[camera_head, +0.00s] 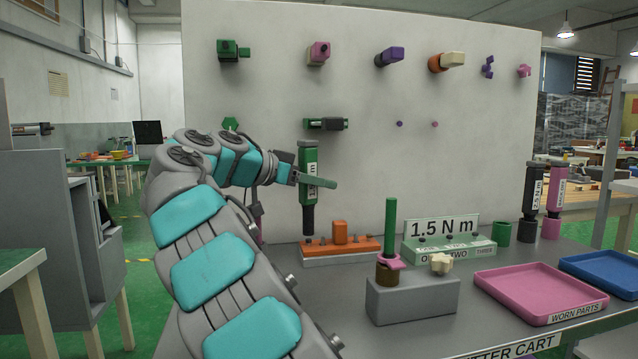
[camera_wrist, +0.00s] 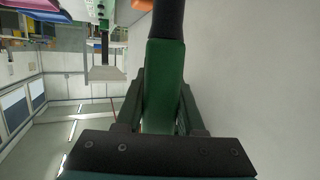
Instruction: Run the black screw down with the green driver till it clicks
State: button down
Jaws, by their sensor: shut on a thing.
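My gripper (camera_head: 309,179) is shut on the green driver (camera_head: 310,157) and holds it upright, with its dark lower end pointing down. Part of the driver's white label is hidden by a finger. In the wrist view the green driver (camera_wrist: 164,85) sits between the fingers of my gripper (camera_wrist: 160,105). Below the driver is an orange block (camera_head: 360,245) with small dark screw heads near its ends. The driver's tip is close above its left end; I cannot tell whether it touches. A green plate (camera_head: 480,251) marked ONE, TWO, THREE also bears dark screws. I cannot tell which is the black screw.
A 1.5 N m sign (camera_head: 444,227) stands behind the green plate. A grey block (camera_head: 420,299) carries a green rod (camera_head: 390,225) and a cream knob (camera_head: 441,263). A pink tray (camera_head: 541,290), a blue tray (camera_head: 610,270) and two other drivers stand at right. A white panel (camera_head: 360,80) rises behind.

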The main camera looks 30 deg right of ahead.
jog(key=shift+f+b, duration=1.4)
dwell(1.4)
jog(key=shift+r, duration=0.1)
dwell(0.4)
notch_tip(320, 180, up, 5)
jog(key=p, duration=0.4)
dwell(0.3)
jog(key=shift+a, duration=0.1)
dwell(1.2)
